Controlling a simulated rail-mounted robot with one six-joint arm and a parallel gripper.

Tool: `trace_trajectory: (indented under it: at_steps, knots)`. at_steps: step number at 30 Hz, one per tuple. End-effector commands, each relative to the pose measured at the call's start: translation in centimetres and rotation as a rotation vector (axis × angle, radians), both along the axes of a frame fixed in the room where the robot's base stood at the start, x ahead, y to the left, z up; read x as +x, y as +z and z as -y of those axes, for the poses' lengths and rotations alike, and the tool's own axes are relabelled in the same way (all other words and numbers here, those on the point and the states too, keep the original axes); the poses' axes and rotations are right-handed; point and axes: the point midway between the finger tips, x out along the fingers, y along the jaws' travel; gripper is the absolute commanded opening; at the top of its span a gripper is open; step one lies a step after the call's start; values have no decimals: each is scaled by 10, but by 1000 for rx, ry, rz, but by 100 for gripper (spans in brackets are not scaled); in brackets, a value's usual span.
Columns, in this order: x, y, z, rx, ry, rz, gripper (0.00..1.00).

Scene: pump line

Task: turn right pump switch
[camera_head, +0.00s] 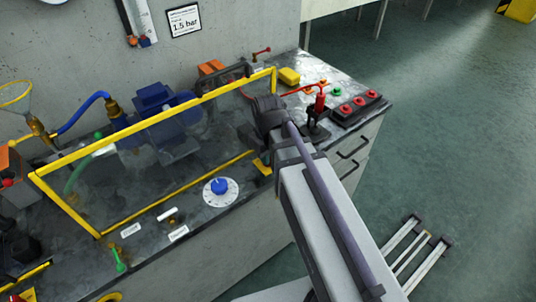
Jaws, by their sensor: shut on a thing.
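My arm comes up from the lower right, its dark wrist in front of the bench. My dark gripper (316,121) shows just right of the wrist, small and partly merged with dark parts around it. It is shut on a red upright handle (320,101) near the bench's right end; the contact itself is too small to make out. An orange-red bar runs left from the handle's top. I cannot tell for sure that this handle is the right pump switch. A blue knob on a white dial (232,187) sits on the bench front, apart from the gripper.
A yellow-framed clear guard (150,116) stands left of my wrist, with a blue pump (162,112) behind it. A dark box with red buttons (359,105) is right of the handle. A yellow block (289,76) lies behind.

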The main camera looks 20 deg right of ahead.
Motion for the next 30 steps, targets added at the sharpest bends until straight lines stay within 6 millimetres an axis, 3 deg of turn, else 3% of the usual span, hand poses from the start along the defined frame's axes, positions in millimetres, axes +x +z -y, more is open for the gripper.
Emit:
trace_trajectory:
  at_steps: [14, 30]
  knots:
    - [0, 0, 0, 0, -83, 0, 0]
    - [0, 0, 0, 0, -533, 0, 0]
